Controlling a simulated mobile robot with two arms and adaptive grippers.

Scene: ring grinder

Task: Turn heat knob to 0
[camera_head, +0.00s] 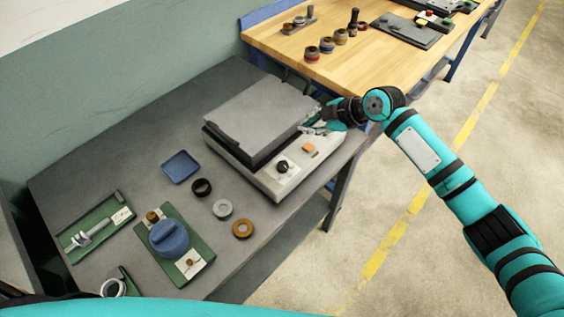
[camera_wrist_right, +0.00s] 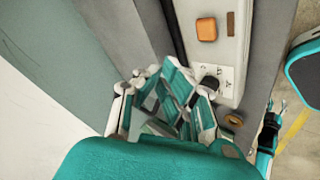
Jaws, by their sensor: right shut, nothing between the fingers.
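The hot plate device (camera_head: 238,165) stands on the grey table, with a pale base and a dark raised plate on top. Its black knob (camera_head: 283,166) sits on a white dial label on the front side, and the dark knob also shows in the wrist view (camera_wrist_right: 209,83). I cannot read the knob's setting. My right gripper (camera_head: 312,128) is shut and empty at the device's right end, behind the orange button (camera_head: 310,148) and apart from the knob. In the wrist view its fingers (camera_wrist_right: 165,88) partly cover the dial area. A small gripper, apparently my left (camera_wrist_right: 276,106), shows at the right.
A blue tray (camera_head: 181,166), a black ring (camera_head: 201,187), a grey ring (camera_head: 222,208) and a bronze ring (camera_head: 242,228) lie left of the device. A green board (camera_head: 190,272) holds a blue round part. A wooden table (camera_head: 275,45) stands behind.

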